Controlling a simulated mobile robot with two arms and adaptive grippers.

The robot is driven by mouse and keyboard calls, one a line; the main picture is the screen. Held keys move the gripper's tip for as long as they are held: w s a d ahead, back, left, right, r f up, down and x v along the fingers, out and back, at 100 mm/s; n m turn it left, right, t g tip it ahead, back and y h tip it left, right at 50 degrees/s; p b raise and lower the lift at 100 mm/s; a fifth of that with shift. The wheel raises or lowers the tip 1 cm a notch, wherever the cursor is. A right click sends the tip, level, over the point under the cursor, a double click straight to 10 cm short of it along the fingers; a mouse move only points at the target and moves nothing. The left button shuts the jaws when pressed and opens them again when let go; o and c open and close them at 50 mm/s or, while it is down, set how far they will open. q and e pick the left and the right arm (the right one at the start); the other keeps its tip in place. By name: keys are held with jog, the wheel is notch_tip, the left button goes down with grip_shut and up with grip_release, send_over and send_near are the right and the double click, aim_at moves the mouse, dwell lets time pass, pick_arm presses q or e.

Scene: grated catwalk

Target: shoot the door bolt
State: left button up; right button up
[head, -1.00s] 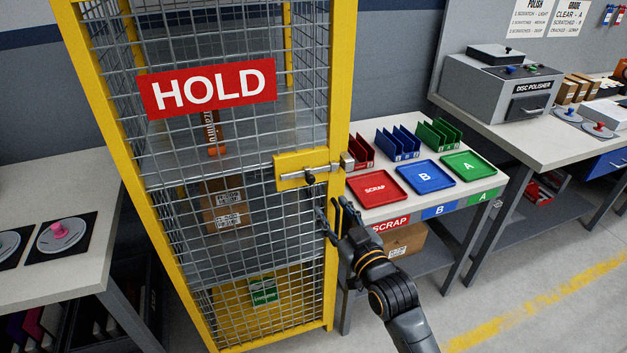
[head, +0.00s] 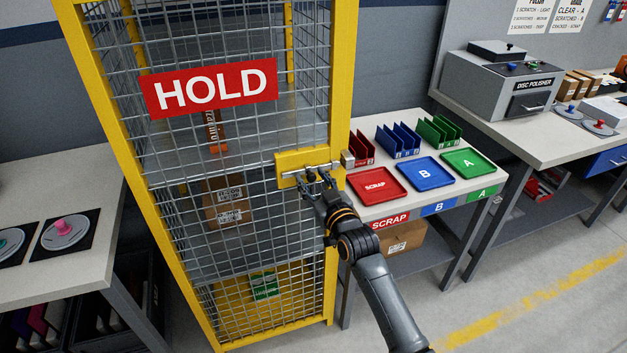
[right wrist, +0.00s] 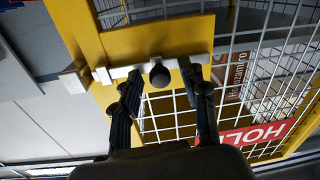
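The door bolt is a silver bar on a yellow plate (head: 289,158) on the cage door, with a catch (head: 347,160) on the door post to its right. In the right wrist view the bar (right wrist: 128,71) has a dark round knob (right wrist: 159,75). The bar's left end there lies close to the catch (right wrist: 74,82); I cannot tell if it enters it. My right gripper (head: 312,177) is at the bolt and covers the knob in the head view. In the wrist view its fingers (right wrist: 163,88) are apart, one each side of the knob, with gaps. My left gripper is out of view.
The yellow mesh cage (head: 335,80) bears a red HOLD sign (head: 210,88) and has boxes inside. A table with red (head: 378,196), blue and green trays stands right of it. Another table (head: 70,170) stands left. Floor is open at lower right.

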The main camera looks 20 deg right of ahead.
grip_shut()
jog(key=d, duration=0.4)
jog(key=shift+a, duration=0.1)
jog(key=shift+c, duration=0.7)
grip_release()
jog(key=shift+o, duration=1.4)
jog(key=shift+d, duration=0.2)
